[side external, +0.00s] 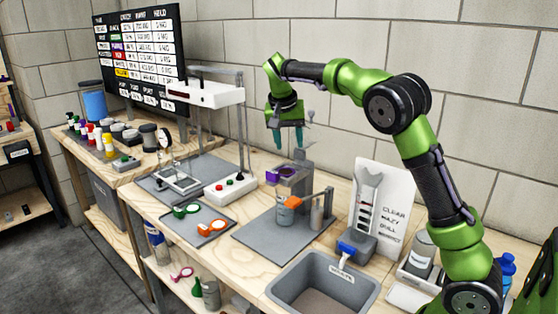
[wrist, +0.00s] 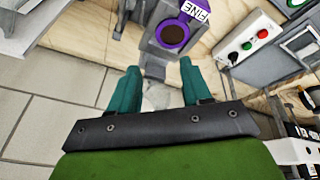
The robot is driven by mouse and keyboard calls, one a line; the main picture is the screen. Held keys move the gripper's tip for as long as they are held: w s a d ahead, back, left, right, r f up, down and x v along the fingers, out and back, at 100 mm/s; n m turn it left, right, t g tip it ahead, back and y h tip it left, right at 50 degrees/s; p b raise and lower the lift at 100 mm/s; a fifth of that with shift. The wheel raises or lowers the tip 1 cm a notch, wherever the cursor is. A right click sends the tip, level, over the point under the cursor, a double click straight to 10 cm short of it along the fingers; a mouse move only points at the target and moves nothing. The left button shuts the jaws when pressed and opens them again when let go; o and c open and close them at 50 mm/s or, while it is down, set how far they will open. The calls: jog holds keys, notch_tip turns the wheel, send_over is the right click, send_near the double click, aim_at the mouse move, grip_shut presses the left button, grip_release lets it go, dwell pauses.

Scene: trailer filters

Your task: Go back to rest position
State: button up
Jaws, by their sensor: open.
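My gripper (side external: 295,137) hangs in the air above the back of the bench, over the grey filter stand (side external: 296,178). Its two teal fingers are spread apart with nothing between them, as the wrist view (wrist: 160,85) also shows. A purple-ringed filter (side external: 279,175) sits at the stand's upper front. In the wrist view the purple ring (wrist: 172,33) lies beyond the fingertips, beside a label reading FINE. A grey cup with an orange band (side external: 286,212) stands below the filter on the grey plate.
A grey tray (side external: 184,228) holds green and orange ringed pieces. A grey bin (side external: 318,284) is at the front edge. A white-topped press (side external: 207,95) stands left of my gripper. A sign (side external: 392,220) stands to the right. The space around my raised gripper looks clear.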

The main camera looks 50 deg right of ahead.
jog(key=s+a+f+n+t+y, duration=0.1)
jog(key=s+a+n+t+y, duration=0.2)
jog(key=s+a, duration=0.6)
jog(key=s+a+f+n+t+y, duration=0.1)
jog(key=s+a+n+t+y, duration=0.1)
jog(key=s+a, duration=0.7)
jog(key=s+n+t, duration=0.1)
jog(key=s, duration=0.6)
jog(key=shift+n+y, duration=0.4)
